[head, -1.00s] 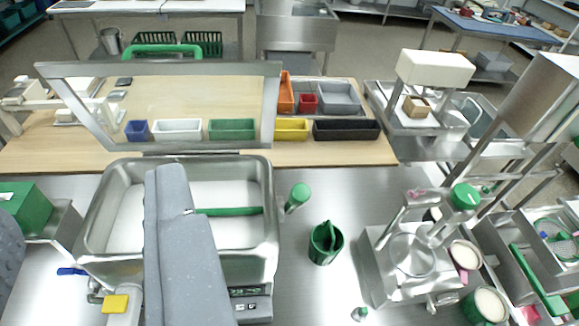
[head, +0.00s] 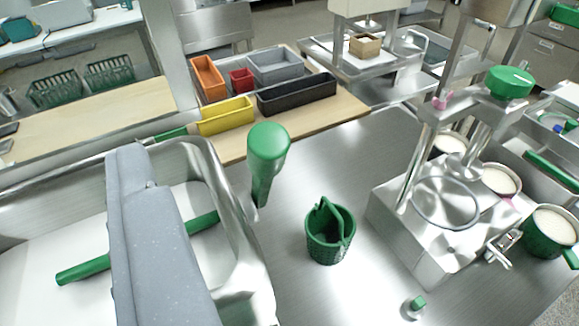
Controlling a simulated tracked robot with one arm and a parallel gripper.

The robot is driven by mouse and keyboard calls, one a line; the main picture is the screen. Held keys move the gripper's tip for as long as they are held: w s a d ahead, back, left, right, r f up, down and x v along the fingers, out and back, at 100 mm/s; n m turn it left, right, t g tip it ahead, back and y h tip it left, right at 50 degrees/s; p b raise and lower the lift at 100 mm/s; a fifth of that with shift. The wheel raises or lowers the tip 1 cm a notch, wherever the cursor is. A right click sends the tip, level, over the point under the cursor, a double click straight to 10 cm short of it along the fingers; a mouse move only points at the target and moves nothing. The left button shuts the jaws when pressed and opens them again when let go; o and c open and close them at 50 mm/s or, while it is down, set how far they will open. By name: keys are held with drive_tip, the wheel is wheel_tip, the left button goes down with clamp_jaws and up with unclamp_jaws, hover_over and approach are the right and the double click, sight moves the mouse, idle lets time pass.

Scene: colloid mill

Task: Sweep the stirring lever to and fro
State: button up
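An upright lever with a thick green grip (head: 268,150) stands beside the right wall of the steel basin (head: 240,255), leaning slightly. A green bar (head: 203,222) lies across inside the basin, partly hidden behind the grey speckled part of my arm. The steel mill (head: 425,235) at the right has an open ring on top and an arm with a green knob (head: 510,82). I cannot tell for sure which is the stirring lever. My gripper (head: 135,165), seen as a grey body from behind, is over the basin, left of the green grip and apart from it; its fingertips are not clear.
A green perforated cup (head: 330,240) stands between basin and mill. A small green-capped item (head: 414,305) is near the front. Cups of pale contents (head: 548,230) flank the mill at right. Behind are yellow (head: 226,115) and black (head: 297,93) bins. Bare steel worktop lies around the cup.

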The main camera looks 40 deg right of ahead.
sight(263, 139)
drive_tip(key=d+f+h+p, duration=0.1)
drive_tip(key=d+f+p, duration=0.1)
drive_tip(key=d+f, duration=0.1)
drive_tip(key=w+d+f+m+h+p, duration=0.1)
drive_tip(key=d+f+p, duration=0.2)
drive_tip(key=d+f, duration=0.1)
drive_tip(key=d+f+h+p, duration=0.2)
drive_tip(key=d+f, duration=0.1)
drive_tip(key=shift+w+d+f+m+p, duration=0.2)
drive_tip(key=shift+w+m+p, duration=0.1)
drive_tip(key=shift+m, duration=0.1)
drive_tip(key=w+p, duration=0.1)
drive_tip(key=p, duration=0.2)
drive_tip(key=shift+d, duration=0.3)
drive_tip(key=shift+f+p+x, duration=0.1)
drive_tip(key=shift+p+x, duration=0.35)
drive_tip(key=shift+x, duration=1.65)
drive_tip(key=shift+f+p+x, duration=0.15)
drive_tip(key=shift+p+x, duration=0.3)
drive_tip(key=shift+x, duration=1.7)
